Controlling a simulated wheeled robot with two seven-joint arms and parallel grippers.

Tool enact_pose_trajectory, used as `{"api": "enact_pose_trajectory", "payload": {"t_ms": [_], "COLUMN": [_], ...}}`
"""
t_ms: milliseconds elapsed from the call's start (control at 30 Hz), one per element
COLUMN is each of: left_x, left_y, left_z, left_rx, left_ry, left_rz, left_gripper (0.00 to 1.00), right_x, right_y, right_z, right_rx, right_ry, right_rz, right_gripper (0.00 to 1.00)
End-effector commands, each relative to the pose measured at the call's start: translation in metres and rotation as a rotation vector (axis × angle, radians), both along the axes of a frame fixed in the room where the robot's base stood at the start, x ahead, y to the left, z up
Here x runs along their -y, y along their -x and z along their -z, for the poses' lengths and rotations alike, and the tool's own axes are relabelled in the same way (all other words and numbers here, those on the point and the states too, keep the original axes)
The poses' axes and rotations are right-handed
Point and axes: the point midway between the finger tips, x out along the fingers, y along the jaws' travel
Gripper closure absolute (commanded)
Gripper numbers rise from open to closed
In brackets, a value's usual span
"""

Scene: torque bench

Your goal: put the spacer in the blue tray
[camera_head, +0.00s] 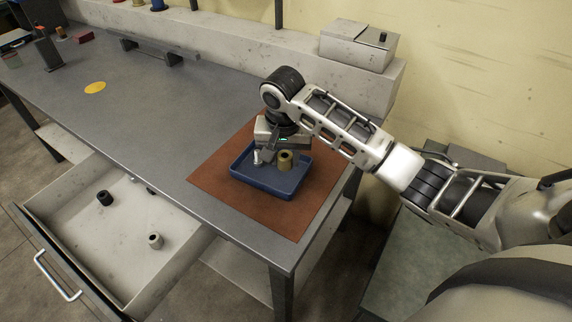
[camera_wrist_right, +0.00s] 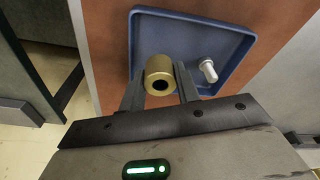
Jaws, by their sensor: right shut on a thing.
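The blue tray (camera_head: 262,185) sits on the brown mat on the bench; it also shows in the right wrist view (camera_wrist_right: 228,28). A brass-coloured hollow cylinder, which looks like the spacer (camera_head: 285,161), is over the tray. In the right wrist view the spacer (camera_wrist_right: 159,72) is between my right fingers. My right gripper (camera_head: 277,153) is shut on it, low inside the tray's outline. I cannot tell whether the spacer touches the tray floor. A pale bolt-like piece (camera_wrist_right: 208,70) is in the tray beside it. My left gripper is not in view.
The brown mat (camera_head: 218,170) lies around the tray. An open drawer (camera_head: 95,240) at the left holds a black ring (camera_head: 104,197) and a pale ring (camera_head: 155,240). A grey box (camera_head: 357,46) stands on the back ledge.

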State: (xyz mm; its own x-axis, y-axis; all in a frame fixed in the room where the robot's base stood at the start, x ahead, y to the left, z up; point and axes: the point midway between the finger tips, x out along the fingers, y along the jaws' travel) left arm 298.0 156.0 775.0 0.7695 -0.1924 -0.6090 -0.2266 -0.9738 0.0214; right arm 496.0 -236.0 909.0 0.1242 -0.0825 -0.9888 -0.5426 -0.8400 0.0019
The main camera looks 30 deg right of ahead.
Motion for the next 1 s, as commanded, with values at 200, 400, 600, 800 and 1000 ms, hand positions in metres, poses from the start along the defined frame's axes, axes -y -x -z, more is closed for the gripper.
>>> {"api": "enact_pose_trajectory", "payload": {"t_ms": [200,400,600,800,1000], "left_x": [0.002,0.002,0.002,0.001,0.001], "left_y": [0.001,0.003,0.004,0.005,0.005], "left_z": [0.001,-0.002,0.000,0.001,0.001], "left_rx": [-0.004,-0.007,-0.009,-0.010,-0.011], "left_ry": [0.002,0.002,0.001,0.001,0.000], "left_rz": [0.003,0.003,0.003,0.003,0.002], "left_gripper": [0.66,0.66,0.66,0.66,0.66], "right_x": [0.009,0.008,0.008,0.007,0.007], "right_y": [-0.009,-0.008,-0.009,-0.009,-0.008], "right_z": [0.015,0.040,0.043,0.046,0.047], "right_rx": [0.001,0.001,0.003,0.002,0.002], "right_ry": [0.000,0.000,-0.001,-0.002,-0.001], "right_rz": [0.001,-0.001,0.000,0.000,0.000], "right_gripper": [0.95,0.95,0.95,0.95,0.46]}}
